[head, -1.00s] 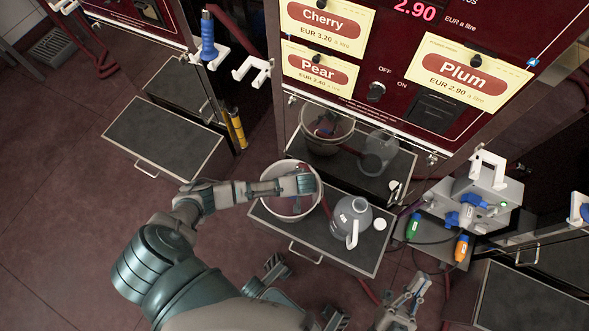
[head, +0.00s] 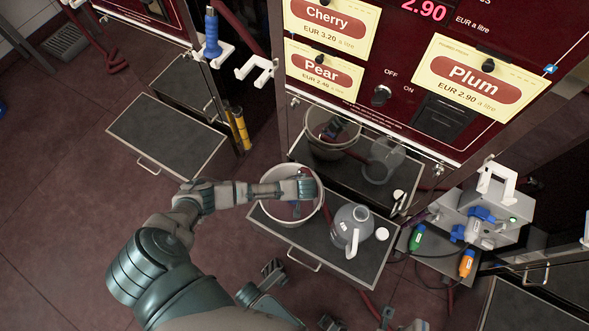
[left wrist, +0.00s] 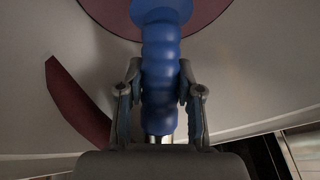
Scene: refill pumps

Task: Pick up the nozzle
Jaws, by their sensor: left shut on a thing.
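The nozzle is mostly hidden in the head view. In the left wrist view its blue ribbed handle (left wrist: 160,75) stands between the two fingers of my left gripper, which are shut on it. A bit of metal shows at its lower end. In the head view my left gripper (head: 304,188) reaches into a white bucket (head: 268,207) on the pump's dark tray (head: 290,237). A dark red hose (left wrist: 78,103) curves past the handle inside the bucket. My right gripper (head: 392,321) is only partly visible at the bottom edge; its fingers are unclear.
A grey jug (head: 351,226) with a white handle stands right of the bucket, with a white cap (head: 382,234) beside it. Another blue nozzle (head: 211,34) hangs at the left pump. A grey box (head: 482,213) with coloured connectors stands at right. The left tray (head: 165,135) is empty.

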